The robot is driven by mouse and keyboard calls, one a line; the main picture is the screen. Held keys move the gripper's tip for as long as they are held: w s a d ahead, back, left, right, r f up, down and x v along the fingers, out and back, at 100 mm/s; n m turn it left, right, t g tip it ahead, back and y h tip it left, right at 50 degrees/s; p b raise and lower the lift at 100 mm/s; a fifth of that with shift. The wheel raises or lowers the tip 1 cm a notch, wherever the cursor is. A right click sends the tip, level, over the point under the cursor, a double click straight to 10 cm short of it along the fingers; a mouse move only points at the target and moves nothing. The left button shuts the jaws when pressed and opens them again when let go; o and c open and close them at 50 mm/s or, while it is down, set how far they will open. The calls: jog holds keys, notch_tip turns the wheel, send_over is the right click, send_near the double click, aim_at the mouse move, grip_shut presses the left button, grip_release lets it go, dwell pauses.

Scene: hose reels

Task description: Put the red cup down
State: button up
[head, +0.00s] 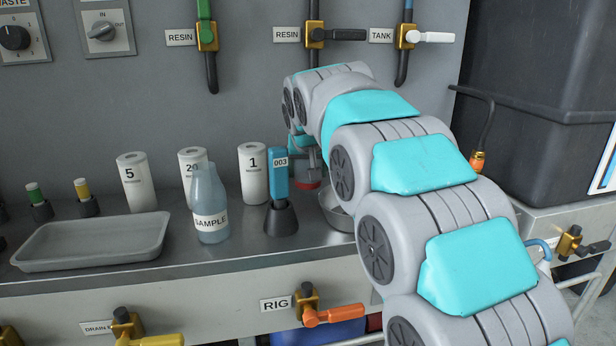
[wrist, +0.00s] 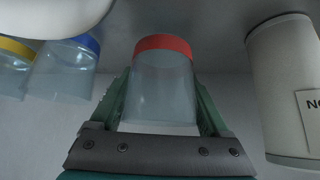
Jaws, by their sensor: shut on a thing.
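The red cup (wrist: 163,85) is a clear cup with a red band, seen in the middle of the wrist view. My gripper (wrist: 161,96) is shut on it, with one green finger along each side. Only the red band of the cup (head: 307,185) shows there, low under the gripper, near the metal bowl. I cannot tell whether the cup touches the counter.
On the steel counter (head: 130,285) stand a SAMPLE bottle (head: 210,200), the blue 003 item (head: 278,177), white canisters (head: 253,172), a grey tray (head: 95,242) and a metal bowl (head: 340,217). Blue-banded (wrist: 65,70) and yellow-banded (wrist: 14,68) cups show in the wrist view.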

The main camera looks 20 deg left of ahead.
jog(key=shift+f, duration=0.85)
jog(key=shift+f, duration=0.15)
jog(key=o, duration=1.3)
jog(key=shift+c, duration=0.2)
jog(key=shift+r, duration=0.2)
jog(key=v, duration=1.2)
jog(key=shift+b, duration=0.35)
